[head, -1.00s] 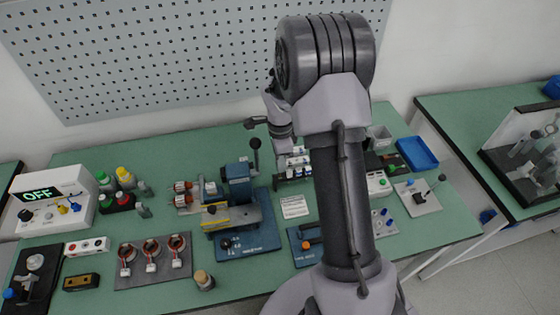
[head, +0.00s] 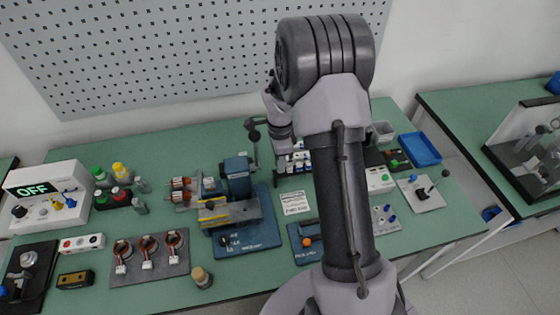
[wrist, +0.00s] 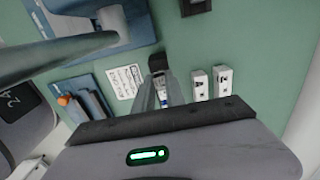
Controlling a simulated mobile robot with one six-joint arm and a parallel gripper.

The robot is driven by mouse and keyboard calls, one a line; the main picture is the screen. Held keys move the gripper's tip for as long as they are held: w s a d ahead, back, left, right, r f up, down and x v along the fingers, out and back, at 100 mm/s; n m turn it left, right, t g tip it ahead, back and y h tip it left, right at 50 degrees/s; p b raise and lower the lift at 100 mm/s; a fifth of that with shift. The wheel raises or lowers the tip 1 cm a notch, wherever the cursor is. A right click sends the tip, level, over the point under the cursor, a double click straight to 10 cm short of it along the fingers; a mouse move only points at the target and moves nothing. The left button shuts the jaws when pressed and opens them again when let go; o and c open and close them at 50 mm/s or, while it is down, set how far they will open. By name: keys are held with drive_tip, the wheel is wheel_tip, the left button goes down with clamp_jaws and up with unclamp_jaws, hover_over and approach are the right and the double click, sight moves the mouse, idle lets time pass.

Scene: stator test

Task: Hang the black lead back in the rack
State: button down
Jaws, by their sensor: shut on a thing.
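My gripper (wrist: 161,92) is shut on a small black piece at its fingertips, which I take for the black lead (wrist: 158,62). No cable hanging from it can be made out. In the wrist view it is above the green bench, beside a printed white label. In the head view the fingertips and the lead are hidden behind my arm. I cannot pick out the lead rack for sure in either view.
A blue press (head: 240,185) with a raised lever stands left of my arm. Two white blocks (wrist: 211,82) lie right of the gripper in the wrist view. A power unit reading OFF (head: 45,190) is at the far left, and a blue tray (head: 420,149) at right.

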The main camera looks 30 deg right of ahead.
drive_tip(key=shift+f+b, duration=0.85)
drive_tip(key=shift+f, duration=0.1)
drive_tip(key=c, duration=1.3)
unclamp_jaws()
drive_tip(key=shift+r, duration=0.1)
wheel_tip(320, 180, up, 17)
drive_tip(key=p, duration=0.5)
drive_tip(key=shift+r, duration=0.2)
